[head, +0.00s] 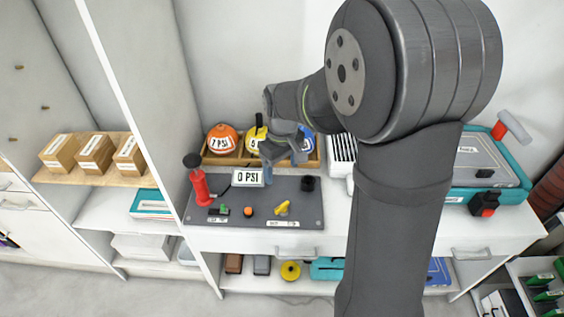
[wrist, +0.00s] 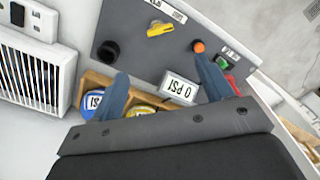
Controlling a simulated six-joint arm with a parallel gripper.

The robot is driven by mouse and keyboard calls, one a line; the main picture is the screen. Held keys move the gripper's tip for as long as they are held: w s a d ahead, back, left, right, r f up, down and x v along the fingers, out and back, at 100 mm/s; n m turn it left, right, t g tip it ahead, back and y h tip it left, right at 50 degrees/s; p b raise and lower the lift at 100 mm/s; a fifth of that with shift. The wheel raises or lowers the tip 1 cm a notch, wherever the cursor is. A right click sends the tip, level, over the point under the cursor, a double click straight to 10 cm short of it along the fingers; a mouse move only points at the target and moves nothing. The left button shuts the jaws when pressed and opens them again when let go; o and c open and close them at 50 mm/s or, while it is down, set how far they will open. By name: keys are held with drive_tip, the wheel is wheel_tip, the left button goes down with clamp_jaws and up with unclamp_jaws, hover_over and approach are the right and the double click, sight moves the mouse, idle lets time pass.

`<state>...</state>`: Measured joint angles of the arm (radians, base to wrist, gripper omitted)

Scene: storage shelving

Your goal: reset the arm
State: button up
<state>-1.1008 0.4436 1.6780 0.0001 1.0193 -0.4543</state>
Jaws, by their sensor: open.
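My gripper (head: 270,142) hangs over the back of a grey panel board on the white workbench, in front of a wooden tray of balls. In the wrist view my gripper (wrist: 165,92) shows two blue fingers spread apart, with nothing between them but the board beyond. My grey arm fills the right middle of the head view and hides part of the bench.
The grey board (head: 265,212) bears a red pump (head: 199,184), a "0 PSI" display (head: 248,178), a yellow lever (head: 283,208) and a black knob. An orange ball (head: 222,138) sits in the tray. A teal case (head: 515,180) stands right. Cardboard boxes (head: 95,152) stand left.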

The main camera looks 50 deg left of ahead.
sight(282, 205)
drive_tip(key=shift+r, duration=0.85)
wheel_tip(282, 205, down, 18)
drive_tip(key=shift+r, duration=0.2)
idle(0.3)
drive_tip(key=shift+r, duration=0.15)
idle(0.3)
